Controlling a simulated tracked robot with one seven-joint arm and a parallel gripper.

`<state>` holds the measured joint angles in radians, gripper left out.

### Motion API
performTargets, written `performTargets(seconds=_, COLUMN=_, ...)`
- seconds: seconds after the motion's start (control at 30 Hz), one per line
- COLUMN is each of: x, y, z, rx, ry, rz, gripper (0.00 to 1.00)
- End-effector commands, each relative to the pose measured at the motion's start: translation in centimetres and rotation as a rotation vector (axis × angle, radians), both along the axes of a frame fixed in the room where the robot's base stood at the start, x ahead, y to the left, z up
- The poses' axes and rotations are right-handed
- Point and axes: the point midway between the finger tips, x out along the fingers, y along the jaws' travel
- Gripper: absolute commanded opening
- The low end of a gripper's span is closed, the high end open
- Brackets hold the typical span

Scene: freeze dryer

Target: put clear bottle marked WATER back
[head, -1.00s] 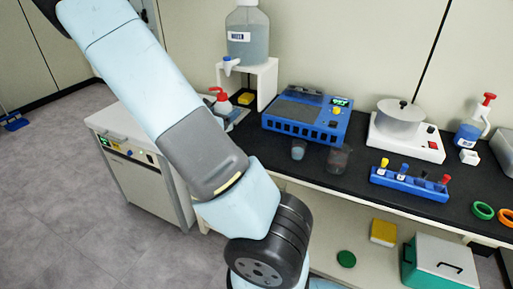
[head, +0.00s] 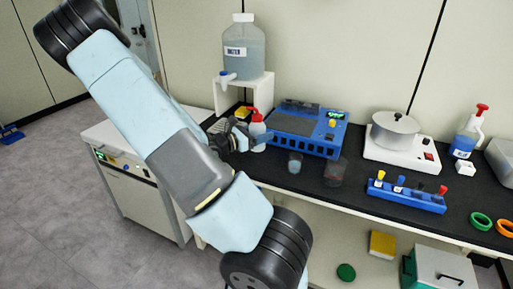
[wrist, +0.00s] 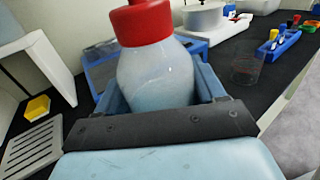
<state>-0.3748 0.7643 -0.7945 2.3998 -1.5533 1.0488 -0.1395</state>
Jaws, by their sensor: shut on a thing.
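A clear bottle with a red cap shows in the head view (head: 258,142) and fills the middle of the wrist view (wrist: 155,75). It looks upright, with pale contents; I cannot read a label on it. My gripper (head: 237,137) is shut on its body, and the fingers stand on both sides of it in the wrist view (wrist: 158,98). I cannot tell whether its base touches the bench. A large clear container marked WATER (head: 243,58) with a blue tap stands on a white stand (head: 262,90) behind.
The black bench (head: 325,188) carries a blue device (head: 305,130), two clear beakers (head: 294,163) (head: 336,172), a pot on a white hotplate (head: 398,150) and a blue rack (head: 407,197). A grey slotted grate (wrist: 32,148) and yellow block (wrist: 37,107) lie left of the bottle.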

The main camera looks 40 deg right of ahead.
Motion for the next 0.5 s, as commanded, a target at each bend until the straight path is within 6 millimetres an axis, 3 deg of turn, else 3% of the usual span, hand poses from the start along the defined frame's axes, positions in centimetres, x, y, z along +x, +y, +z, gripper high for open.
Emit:
performTargets(seconds=0.1, x=1.6, y=-1.5, z=-1.2, rx=-0.002, ry=0.001, rz=0.000, gripper=0.29)
performTargets(seconds=0.5, x=4.4, y=-3.8, z=-5.7, rx=-0.001, ry=0.000, rz=0.001, gripper=0.29)
